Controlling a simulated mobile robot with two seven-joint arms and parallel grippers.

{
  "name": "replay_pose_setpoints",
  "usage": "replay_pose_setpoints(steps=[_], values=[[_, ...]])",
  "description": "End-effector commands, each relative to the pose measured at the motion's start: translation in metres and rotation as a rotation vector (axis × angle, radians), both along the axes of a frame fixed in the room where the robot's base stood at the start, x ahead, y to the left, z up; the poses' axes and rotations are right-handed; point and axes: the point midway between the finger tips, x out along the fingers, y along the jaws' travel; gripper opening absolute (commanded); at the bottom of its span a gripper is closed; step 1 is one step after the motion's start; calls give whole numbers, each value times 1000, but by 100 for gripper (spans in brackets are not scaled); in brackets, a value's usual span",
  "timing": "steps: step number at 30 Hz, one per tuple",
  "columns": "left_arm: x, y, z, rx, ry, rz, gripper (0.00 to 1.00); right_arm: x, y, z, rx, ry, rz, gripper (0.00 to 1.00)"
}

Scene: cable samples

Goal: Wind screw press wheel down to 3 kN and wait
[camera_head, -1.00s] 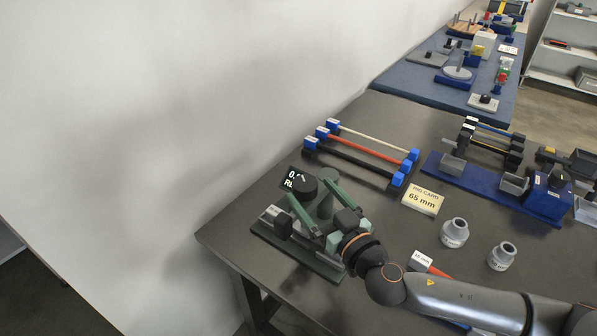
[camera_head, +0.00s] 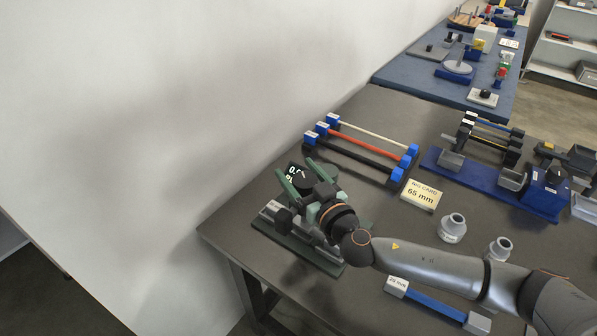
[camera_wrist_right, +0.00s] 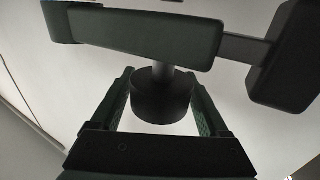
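My right gripper (camera_head: 301,178) is over the press with green fingers spread. In the right wrist view the fingers (camera_wrist_right: 160,103) are on either side of a dark round wheel (camera_wrist_right: 158,97) on a grey shaft, with gaps showing between them and the wheel. A green beam (camera_wrist_right: 140,32) crosses beyond it. In the head view the gripper hides most of the wheel. My left gripper is not in view.
Several bars with blue ends (camera_head: 365,150) lie behind the press. A card reading 65 mm (camera_head: 421,195) and two grey cylinders (camera_head: 453,228) stand to the right. A blue bar (camera_head: 437,305) lies in front of my right arm. A wall rises behind the table.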

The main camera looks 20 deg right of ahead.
Motion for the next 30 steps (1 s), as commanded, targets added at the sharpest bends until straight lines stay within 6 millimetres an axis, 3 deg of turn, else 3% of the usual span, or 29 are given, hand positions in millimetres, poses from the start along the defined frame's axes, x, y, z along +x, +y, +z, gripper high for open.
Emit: replay_pose_setpoints(steps=[2, 18, 30], values=[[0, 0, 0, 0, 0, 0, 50, 0, 0, 0, 0, 0, 0, 68], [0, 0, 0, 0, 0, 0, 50, 0, 0, 0, 0, 0, 0, 10], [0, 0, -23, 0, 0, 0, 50, 0, 6, 0, 15, -10, -71, 10]])
